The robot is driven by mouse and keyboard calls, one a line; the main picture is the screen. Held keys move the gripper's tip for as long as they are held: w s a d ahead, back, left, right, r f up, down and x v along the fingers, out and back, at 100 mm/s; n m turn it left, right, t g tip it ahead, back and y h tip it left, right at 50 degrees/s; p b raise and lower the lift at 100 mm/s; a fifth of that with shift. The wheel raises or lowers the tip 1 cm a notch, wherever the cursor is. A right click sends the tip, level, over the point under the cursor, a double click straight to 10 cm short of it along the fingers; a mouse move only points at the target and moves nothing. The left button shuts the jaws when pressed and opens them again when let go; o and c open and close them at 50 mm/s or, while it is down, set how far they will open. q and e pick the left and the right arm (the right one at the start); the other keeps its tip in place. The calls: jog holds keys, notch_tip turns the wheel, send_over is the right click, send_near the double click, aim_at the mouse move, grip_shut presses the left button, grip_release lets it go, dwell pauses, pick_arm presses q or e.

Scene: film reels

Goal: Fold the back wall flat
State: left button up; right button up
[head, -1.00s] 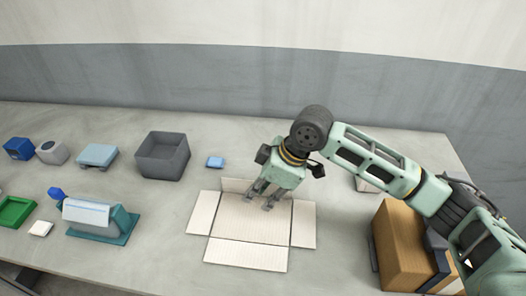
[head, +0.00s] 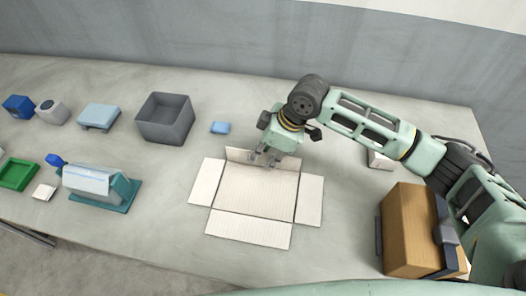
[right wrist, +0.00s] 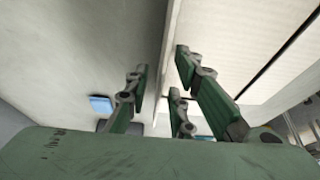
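The pale cardboard carton (head: 256,190) lies opened out on the table. Its front flap (head: 248,230) and its two side flaps look flat. Its back wall (head: 236,154) is a narrow strip along the far edge that looks raised, partly hidden behind my right gripper (head: 264,160). In the right wrist view the fingers of my right gripper (right wrist: 160,88) are spread apart, with the wall's edge between them. The cardboard (right wrist: 232,40) is on one side and bare table on the other. I cannot tell whether a finger touches the wall. My left gripper is not in view.
A brown box (head: 408,230) stands at the right, close to my right arm. A teal stand (head: 120,192) and several small items are further left. Table in front of the carton is clear.

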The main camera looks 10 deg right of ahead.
jog(key=shift+f, duration=0.1)
grip_shut()
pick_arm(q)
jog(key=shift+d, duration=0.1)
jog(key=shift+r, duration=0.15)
